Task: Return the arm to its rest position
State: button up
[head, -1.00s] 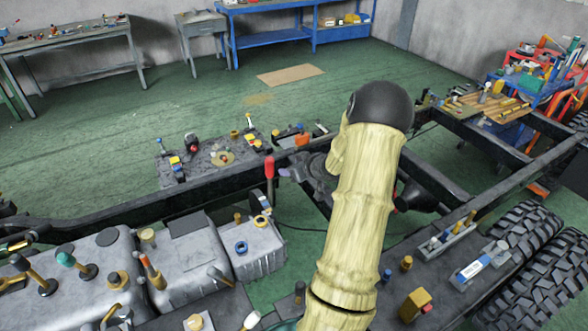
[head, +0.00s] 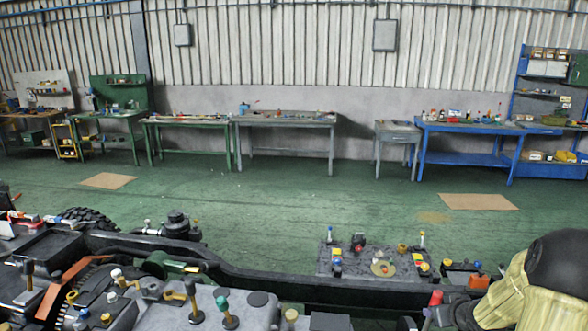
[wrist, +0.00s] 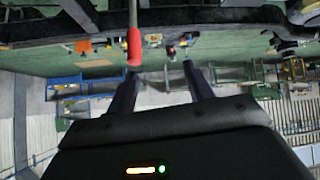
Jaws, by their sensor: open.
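My arm shows in the head view at the lower right corner, with its pale ribbed forearm and black rounded joint. My gripper (wrist: 160,70) shows in the wrist view, its two dark fingers spread apart with nothing between them. A red-handled upright tool (wrist: 134,48) appears close to the tip of the left finger; whether they touch I cannot tell. The red handle also shows in the head view (head: 436,298), beside my arm at the bottom edge. My fingertips are not clear in the head view.
A dark chassis rail (head: 250,280) crosses the foreground, with grey engine parts and loose tools in front. A grey plate (head: 375,262) with small items lies beyond the rail.

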jog(key=s+a+r+g, duration=0.2)
jog(key=s+a+g, duration=0.1)
jog(key=s+a, duration=0.6)
jog(key=s+a+r+g+y, duration=0.1)
jog(key=s+a+r+g, duration=0.1)
jog(key=s+a, duration=0.8)
jog(key=a+g, duration=0.1)
jog(key=a, duration=0.7)
jog(key=shift+s+a+r+g, duration=0.15)
jog(key=shift+a+r+g, duration=0.15)
jog(key=shift+g, duration=0.1)
